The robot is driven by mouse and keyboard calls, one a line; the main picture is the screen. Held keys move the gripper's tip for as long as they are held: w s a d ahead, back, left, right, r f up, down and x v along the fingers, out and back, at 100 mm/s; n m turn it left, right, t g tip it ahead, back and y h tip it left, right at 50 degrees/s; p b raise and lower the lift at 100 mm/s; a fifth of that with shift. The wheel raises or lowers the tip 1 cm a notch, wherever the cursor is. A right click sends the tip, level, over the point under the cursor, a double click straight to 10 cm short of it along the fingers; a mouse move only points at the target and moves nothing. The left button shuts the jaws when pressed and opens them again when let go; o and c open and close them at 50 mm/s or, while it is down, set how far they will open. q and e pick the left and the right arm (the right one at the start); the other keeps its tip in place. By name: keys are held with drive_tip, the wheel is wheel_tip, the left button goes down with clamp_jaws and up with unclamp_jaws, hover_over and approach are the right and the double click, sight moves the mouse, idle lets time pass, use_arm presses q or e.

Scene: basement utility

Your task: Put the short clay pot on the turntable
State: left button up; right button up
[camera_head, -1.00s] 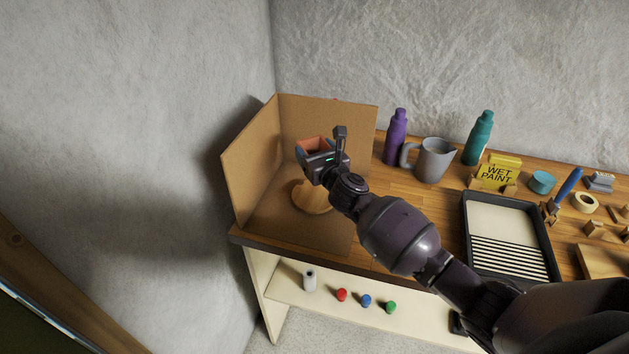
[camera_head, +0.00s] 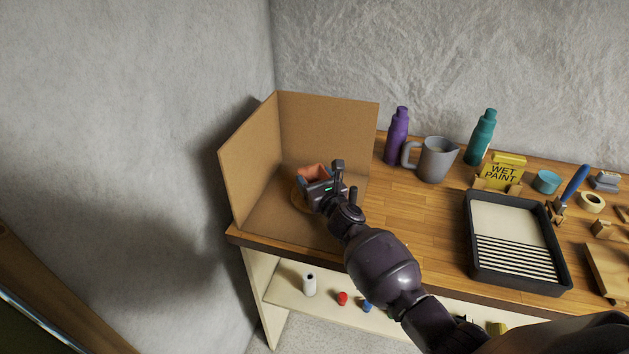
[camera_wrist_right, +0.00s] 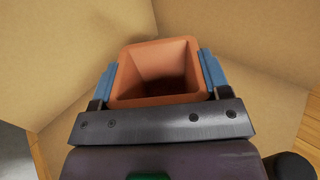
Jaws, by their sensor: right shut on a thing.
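The short clay pot (camera_head: 313,172) is square, orange-brown and open at the top. My right gripper (camera_head: 318,181) is shut on it, and in the right wrist view the blue finger pads press on both sides of the pot (camera_wrist_right: 160,102). The pot is upright. The round wooden turntable (camera_head: 297,200) stands inside the cardboard corner, mostly hidden under the pot and gripper. The pot is over the turntable; I cannot tell whether it touches it. My left gripper is not in view.
Cardboard panels (camera_head: 325,125) rise behind and left of the turntable. A purple bottle (camera_head: 397,138), a grey pitcher (camera_head: 432,160) and a teal bottle (camera_head: 481,138) stand to the right. A black tray (camera_head: 562,262) lies further right. Bare bench (camera_head: 425,220) shows between.

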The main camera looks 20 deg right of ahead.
drive_tip(key=shift+f, duration=0.2)
drive_tip(key=o, duration=1)
drive_tip(key=shift+r, duration=0.1)
drive_tip(key=shift+r, duration=0.2)
drive_tip(key=s, duration=0.4)
drive_tip(key=s+d+p, duration=0.1)
drive_tip(key=s, duration=0.7)
drive_tip(key=shift+d, duration=0.35)
